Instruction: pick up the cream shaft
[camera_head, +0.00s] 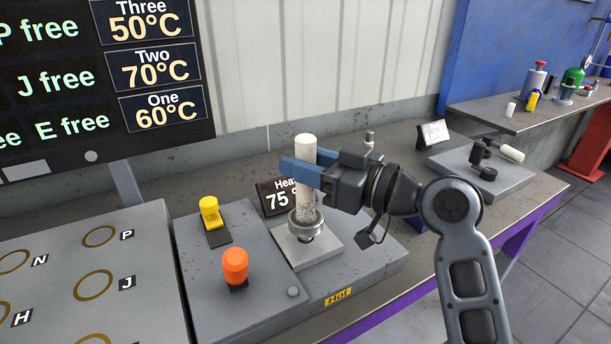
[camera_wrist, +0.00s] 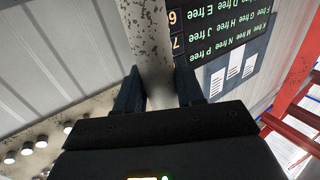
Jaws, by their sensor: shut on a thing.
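The cream shaft (camera_head: 305,205) stands upright in the head view, speckled with dark marks. Its lower end is at a metal ring (camera_head: 305,224) on a light square plate (camera_head: 322,247) of the heater unit. My gripper (camera_head: 303,172) reaches in from the right and is shut on the shaft's upper part, below its top end. In the wrist view the shaft (camera_wrist: 150,40) runs between the two dark fingers. Whether the shaft's lower end is seated inside the ring or just above it I cannot tell.
A yellow piece (camera_head: 209,211) and an orange piece (camera_head: 235,265) stand left of the plate. A "75°" display (camera_head: 272,196) is close behind the shaft. A grey panel (camera_head: 60,285) with marked rings lies at left, and a fixture (camera_head: 485,170) at right.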

